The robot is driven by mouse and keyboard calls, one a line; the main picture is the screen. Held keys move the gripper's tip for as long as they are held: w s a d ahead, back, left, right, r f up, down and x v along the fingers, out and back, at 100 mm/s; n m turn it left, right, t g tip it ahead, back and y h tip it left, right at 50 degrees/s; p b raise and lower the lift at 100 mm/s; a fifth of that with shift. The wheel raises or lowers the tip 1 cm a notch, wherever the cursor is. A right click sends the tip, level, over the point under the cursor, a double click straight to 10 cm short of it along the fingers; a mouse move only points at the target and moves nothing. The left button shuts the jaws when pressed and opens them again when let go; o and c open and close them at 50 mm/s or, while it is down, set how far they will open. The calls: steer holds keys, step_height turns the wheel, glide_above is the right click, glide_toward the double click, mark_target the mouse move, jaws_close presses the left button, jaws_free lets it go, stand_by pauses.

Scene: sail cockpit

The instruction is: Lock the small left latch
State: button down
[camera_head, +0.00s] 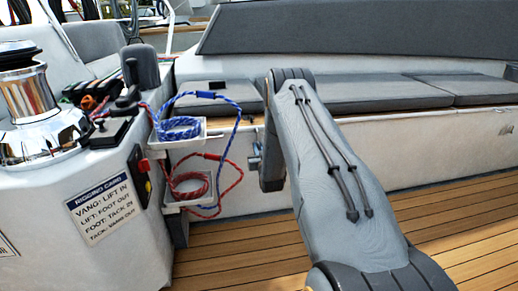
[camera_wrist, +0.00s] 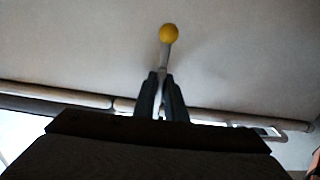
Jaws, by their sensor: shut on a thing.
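In the wrist view a slim pale metal lever with a yellow ball tip (camera_wrist: 169,33) stands against a whitish panel (camera_wrist: 80,45). I take it to be the small left latch. My gripper (camera_wrist: 161,76) is at its lower stem, with its two dark fingers closed on either side and the ball showing beyond the fingertips. The base of the lever is hidden between the fingers. In the head view my arm covers the gripper area, and the yellow ball does not show there. Whether the latch is locked, I cannot tell.
A white bench with grey cushions (camera_head: 370,93) runs along the back. Two white trays with blue rope (camera_head: 180,128) and red rope (camera_head: 190,187) hang left of my arm. A chrome winch (camera_head: 28,95) and rigging card (camera_head: 100,208) are at left. The teak floor (camera_head: 240,250) is clear.

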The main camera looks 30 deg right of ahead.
steer(key=shift+s+d+f, duration=0.1)
steer(key=shift+s, duration=0.05)
steer(key=c, duration=1.8)
jaws_free()
steer(key=shift+c, duration=0.2)
steer(key=p+v, duration=0.2)
steer(key=v, duration=0.5)
steer(key=shift+s+a, duration=0.25)
steer(key=shift+s, duration=0.1)
steer(key=shift+b+x, duration=1)
steer(key=shift+x, duration=3)
